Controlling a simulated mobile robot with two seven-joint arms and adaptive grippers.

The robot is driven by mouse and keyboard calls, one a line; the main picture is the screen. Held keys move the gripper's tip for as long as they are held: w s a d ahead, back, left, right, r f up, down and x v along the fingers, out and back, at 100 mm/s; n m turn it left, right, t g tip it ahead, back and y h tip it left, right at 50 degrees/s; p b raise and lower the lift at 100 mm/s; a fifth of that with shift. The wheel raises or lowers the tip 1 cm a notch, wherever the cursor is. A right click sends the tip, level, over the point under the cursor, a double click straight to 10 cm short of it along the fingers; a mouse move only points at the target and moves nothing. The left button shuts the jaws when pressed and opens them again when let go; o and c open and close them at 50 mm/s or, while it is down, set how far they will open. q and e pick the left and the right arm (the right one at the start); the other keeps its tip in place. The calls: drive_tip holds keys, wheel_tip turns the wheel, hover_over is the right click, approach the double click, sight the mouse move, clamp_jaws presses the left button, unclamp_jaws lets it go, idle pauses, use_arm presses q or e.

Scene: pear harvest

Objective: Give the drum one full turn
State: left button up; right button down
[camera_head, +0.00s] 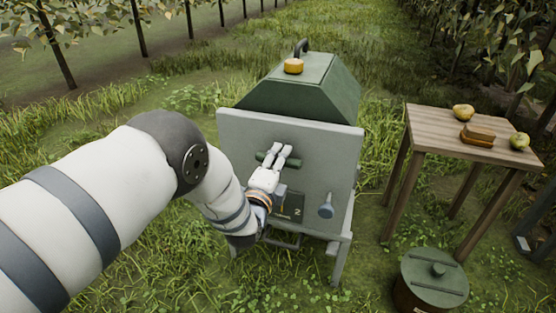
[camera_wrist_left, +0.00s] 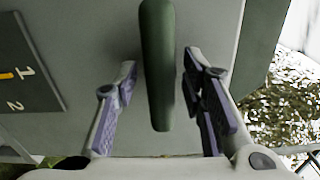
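A green-topped machine (camera_head: 305,90) with a grey front panel (camera_head: 325,150) stands on the grass. No drum is plainly visible; it may be inside, but I cannot tell. A dark green bar handle (camera_head: 295,162) sits at the front panel, and it shows upright in the left wrist view (camera_wrist_left: 157,70). My left gripper (camera_head: 283,150) is at this handle. In the left wrist view its fingers (camera_wrist_left: 161,68) are spread on either side of the bar, with gaps between. My right gripper is in neither view.
A dark plate marked 1 and 2 (camera_wrist_left: 25,75) and a blue-grey knob (camera_head: 326,211) are on the panel. A yellow-orange knob (camera_head: 294,66) is on top.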

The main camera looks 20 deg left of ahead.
use_arm(q)
drive_tip(key=shift+a, duration=0.1)
drive_tip(key=s+p, duration=0.7)
drive_tip(key=s, duration=0.3)
drive_tip(key=shift+a, duration=0.25)
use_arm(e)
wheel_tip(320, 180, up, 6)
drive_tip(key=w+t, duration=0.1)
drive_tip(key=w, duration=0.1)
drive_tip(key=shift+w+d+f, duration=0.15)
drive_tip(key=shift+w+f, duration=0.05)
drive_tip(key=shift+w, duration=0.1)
